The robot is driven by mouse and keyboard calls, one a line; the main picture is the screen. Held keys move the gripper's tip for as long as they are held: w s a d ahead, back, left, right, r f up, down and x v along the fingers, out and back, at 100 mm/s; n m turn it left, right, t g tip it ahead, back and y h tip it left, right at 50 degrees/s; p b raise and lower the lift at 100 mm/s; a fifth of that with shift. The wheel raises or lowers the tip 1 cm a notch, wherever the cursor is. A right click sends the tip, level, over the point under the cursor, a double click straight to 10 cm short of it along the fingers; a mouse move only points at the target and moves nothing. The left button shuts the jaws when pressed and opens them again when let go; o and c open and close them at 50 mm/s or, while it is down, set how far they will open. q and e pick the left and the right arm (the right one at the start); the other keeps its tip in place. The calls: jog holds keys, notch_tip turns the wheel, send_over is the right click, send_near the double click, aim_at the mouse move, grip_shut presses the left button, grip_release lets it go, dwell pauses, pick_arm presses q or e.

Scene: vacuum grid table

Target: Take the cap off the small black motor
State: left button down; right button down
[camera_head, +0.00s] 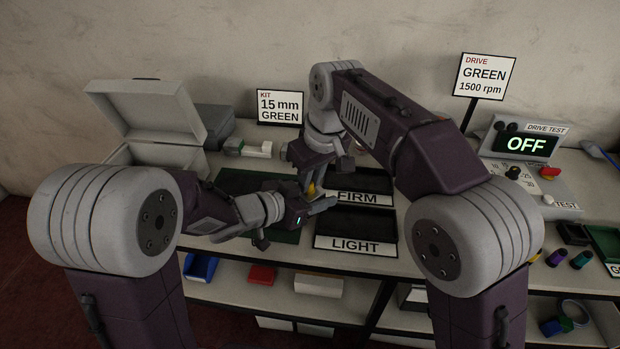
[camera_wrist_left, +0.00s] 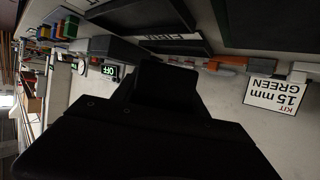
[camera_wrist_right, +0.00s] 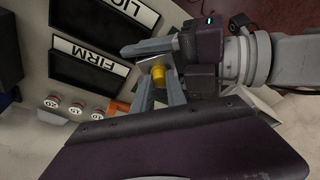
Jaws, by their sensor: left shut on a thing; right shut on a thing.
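A small yellow piece (camera_head: 311,190) shows between my two grippers, above the front middle of the table; it also shows in the right wrist view (camera_wrist_right: 160,76). My right gripper (camera_wrist_right: 158,92) comes from above and is shut on the yellow piece. My left gripper (camera_head: 318,204) comes in from the left, just below it, and is shut on a part mostly hidden by its fingers. In the right wrist view the left gripper (camera_wrist_right: 148,54) meets the yellow piece's end. I cannot make out a black motor body or tell whether the yellow piece and that part are joined.
Dark trays labelled FIRM (camera_head: 368,197) and LIGHT (camera_head: 356,244) lie right of the grippers. An open grey case (camera_head: 150,108) stands back left. A sign (camera_head: 280,108) reads KIT 15 mm GREEN. The drive test display (camera_head: 526,144) reads OFF. Small coloured cylinders (camera_head: 580,260) stand at the right.

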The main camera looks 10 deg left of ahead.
jog(key=shift+r, duration=0.1)
dwell(0.4)
jog(key=shift+r, duration=1.05)
jog(key=shift+r, duration=2)
